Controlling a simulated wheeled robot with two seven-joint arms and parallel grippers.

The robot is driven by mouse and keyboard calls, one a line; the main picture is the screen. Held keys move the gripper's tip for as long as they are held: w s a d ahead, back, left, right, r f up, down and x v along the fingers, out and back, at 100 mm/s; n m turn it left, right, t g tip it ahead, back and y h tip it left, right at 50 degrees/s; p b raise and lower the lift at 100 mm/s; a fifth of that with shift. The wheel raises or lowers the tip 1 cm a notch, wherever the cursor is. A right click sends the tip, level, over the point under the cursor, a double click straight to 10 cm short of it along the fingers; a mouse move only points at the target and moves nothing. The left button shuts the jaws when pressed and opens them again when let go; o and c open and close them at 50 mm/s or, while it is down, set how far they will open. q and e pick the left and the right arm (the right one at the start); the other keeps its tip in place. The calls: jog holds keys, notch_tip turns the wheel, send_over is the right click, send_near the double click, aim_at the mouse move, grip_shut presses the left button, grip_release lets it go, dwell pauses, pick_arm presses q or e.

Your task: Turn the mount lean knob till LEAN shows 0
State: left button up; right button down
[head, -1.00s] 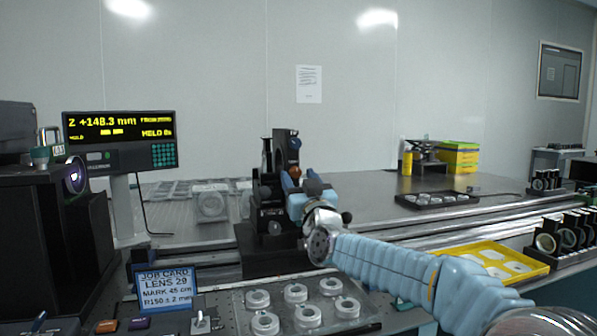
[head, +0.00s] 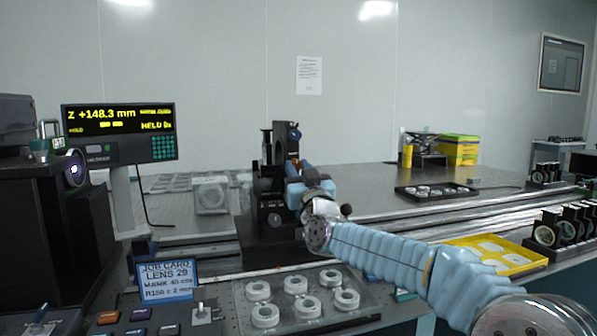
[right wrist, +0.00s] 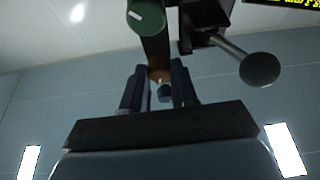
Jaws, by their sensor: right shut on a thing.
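The black lens mount (head: 267,180) stands upright on its dark base at the middle of the bench in the head view. My right gripper (head: 293,166) reaches it from the right and is shut on a small knob at its side, which I take as the mount lean knob. In the right wrist view the two dark fingers (right wrist: 158,88) stand on either side of this small knob (right wrist: 164,93), which has a copper-brown part and a bluish end. The readout (head: 118,120) shows Z +148.3 mm and HELD; its smaller text is illegible, and I cannot read LEAN. My left gripper is not in view.
A green knob (right wrist: 147,16) and a black ball-ended lever (right wrist: 259,69) are close beyond my right fingers.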

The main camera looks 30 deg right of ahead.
jog(key=shift+m, duration=0.3)
jog(key=m+h, duration=0.1)
jog(key=m, duration=0.1)
jog(key=shift+a+m+h+b, duration=0.15)
jog(key=shift+m+h+b, duration=0.15)
jog(key=shift+m, duration=0.1)
jog(key=m+g+h, duration=0.1)
jog(key=m, duration=0.1)
jog(key=m+h, duration=0.1)
jog(key=m, duration=0.2)
jog(key=m+g+h+p, duration=0.1)
jog(key=m, duration=0.1)
jog(key=shift+a+r+g, duration=0.15)
jog(key=shift+r+g, duration=0.05)
jog(key=shift+g, duration=0.1)
jog(key=shift+m+g+h+p, duration=0.35)
jog(key=shift+m+g, duration=0.1)
jog(key=shift+m, duration=0.9)
jog(key=shift+m+g+h+p, duration=0.35)
jog(key=shift+m+g, duration=0.1)
jog(key=shift+m, duration=0.9)
jog(key=c, duration=0.9)
grip_release()
jog(key=shift+o, duration=0.2)
